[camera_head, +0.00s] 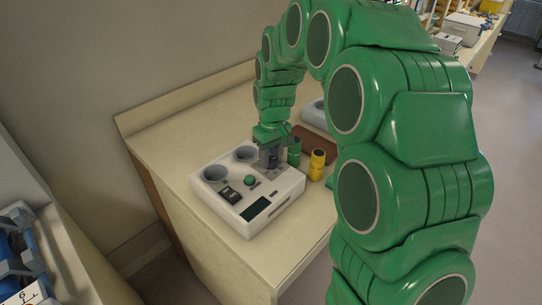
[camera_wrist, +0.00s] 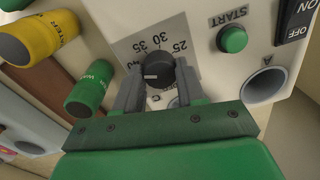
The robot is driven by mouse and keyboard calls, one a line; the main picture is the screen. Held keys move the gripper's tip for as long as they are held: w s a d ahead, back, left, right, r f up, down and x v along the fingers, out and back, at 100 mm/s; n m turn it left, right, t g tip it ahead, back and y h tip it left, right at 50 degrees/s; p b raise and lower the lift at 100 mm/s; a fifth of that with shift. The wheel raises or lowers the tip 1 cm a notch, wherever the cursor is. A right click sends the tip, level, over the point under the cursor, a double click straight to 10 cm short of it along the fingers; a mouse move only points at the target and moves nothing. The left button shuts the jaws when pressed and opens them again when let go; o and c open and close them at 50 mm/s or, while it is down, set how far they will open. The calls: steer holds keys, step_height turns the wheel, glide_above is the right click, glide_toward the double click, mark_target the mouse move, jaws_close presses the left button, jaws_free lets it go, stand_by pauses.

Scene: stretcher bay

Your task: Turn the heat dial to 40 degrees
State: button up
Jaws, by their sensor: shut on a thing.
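The heat dial (camera_wrist: 160,70) is a dark round knob on the white machine (camera_head: 236,217). In the wrist view a printed scale around it reads 25, 30, 35 and a partly covered 40 near my left finger. A short white mark shows on the knob's left part; I cannot tell exactly which number it points at. My gripper (camera_wrist: 158,84) is shut on the dial, one finger on each side. In the head view my gripper (camera_head: 270,157) is over the machine's back right part and hides the dial.
The machine has a green START button (camera_wrist: 232,39), an ON/OFF switch (camera_wrist: 297,22), a display (camera_head: 256,208) and two round wells. A yellow cylinder (camera_head: 317,164) and a green cylinder (camera_head: 294,152) stand close right of my gripper. The counter front (camera_head: 240,262) is clear.

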mark_target(272, 158)
steer(key=shift+m, duration=0.6)
steer(key=o, duration=1.1)
steer(key=shift+c, duration=0.2)
steer(key=shift+w+d+r, duration=0.1)
steer(key=shift+d+r, duration=0.05)
steer(key=shift+r, duration=3.75)
